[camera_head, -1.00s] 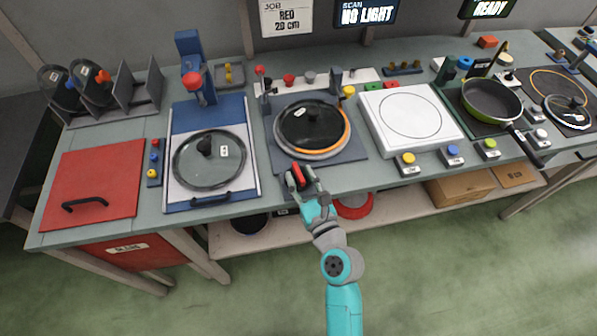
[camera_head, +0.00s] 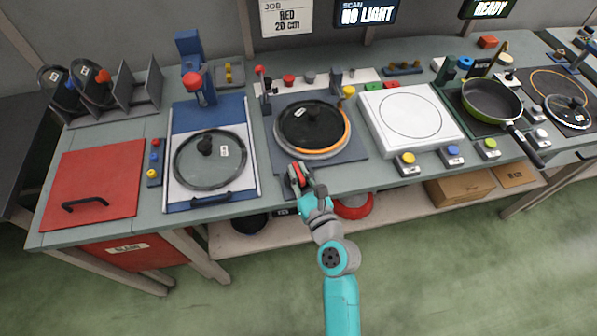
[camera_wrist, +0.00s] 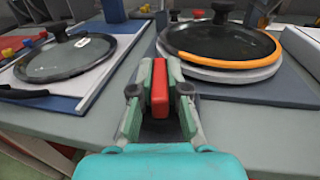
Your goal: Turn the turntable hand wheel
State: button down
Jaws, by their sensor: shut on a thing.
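The lid also shows in the wrist view (camera_wrist: 225,42). My gripper (camera_head: 299,176) is at the bench's front edge, just below the turntable. It is shut on a red grip piece, seen between the fingers in the wrist view (camera_wrist: 159,88), which looks like the hand wheel's handle.
A blue-and-white station with a glass lid (camera_head: 209,172) is to the left, beside a red panel (camera_head: 95,185). A white square plate (camera_head: 410,115) is to the right, then a green pan (camera_head: 492,102). Boxes and a red pan (camera_head: 353,207) lie on the lower shelf.

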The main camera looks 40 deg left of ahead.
jog(key=shift+g, duration=0.3)
jog(key=n+g+y, duration=0.2)
jog(key=n+g, duration=0.1)
jog(key=g, duration=0.1)
jog(key=shift+w+n, duration=0.15)
jog(key=shift+n, duration=0.15)
jog(key=n+g, duration=0.1)
jog(key=g, duration=0.2)
jog(key=n+g, duration=0.2)
jog(key=g, duration=0.1)
jog(key=shift+r+n, duration=0.1)
jog(key=shift+n, duration=0.2)
jog(key=n+g, duration=0.1)
jog(key=g, duration=0.2)
jog(key=n+g+h, duration=0.1)
jog(key=n+g, duration=0.1)
jog(key=shift+n+g, duration=0.3)
jog(key=shift+g, duration=0.1)
jog(key=shift+s+n+g+h, duration=0.2)
jog(key=shift+n+g+h, duration=1.8)
jog(key=shift+g, duration=0.7)
jog(key=c, duration=1.2)
grip_release()
jog(key=shift+o, duration=0.2)
